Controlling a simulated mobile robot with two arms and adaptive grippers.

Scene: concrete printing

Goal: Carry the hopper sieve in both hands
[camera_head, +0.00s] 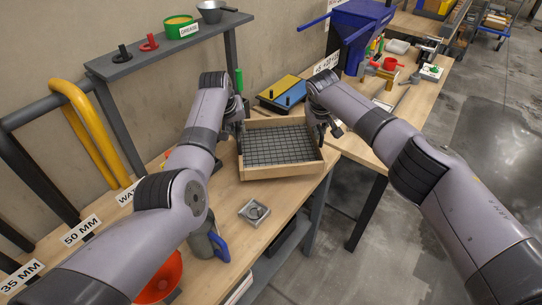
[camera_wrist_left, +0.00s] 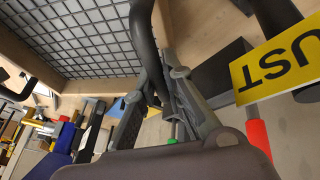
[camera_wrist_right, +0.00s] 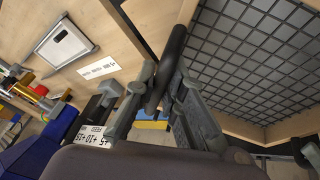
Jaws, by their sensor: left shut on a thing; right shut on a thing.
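The hopper sieve (camera_head: 283,171) is a square wooden frame with a dark grid mesh, in the middle of the head view, over the right part of the near workbench. It looks roughly level; I cannot tell whether it touches the bench top. My left gripper (camera_head: 239,127) is shut on the black handle (camera_wrist_left: 144,42) at its left side. My right gripper (camera_head: 322,127) is shut on the black handle (camera_wrist_right: 172,55) at its right side. The mesh also shows in the left wrist view (camera_wrist_left: 80,38) and the right wrist view (camera_wrist_right: 255,65).
A yellow and blue box (camera_head: 283,92) lies just behind the sieve. A small grey tray (camera_head: 254,212), a grey jug with blue handle (camera_head: 207,243) and a red bowl (camera_head: 160,280) are on the near bench. A blue hopper (camera_head: 357,30) stands at the back. Open floor lies right.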

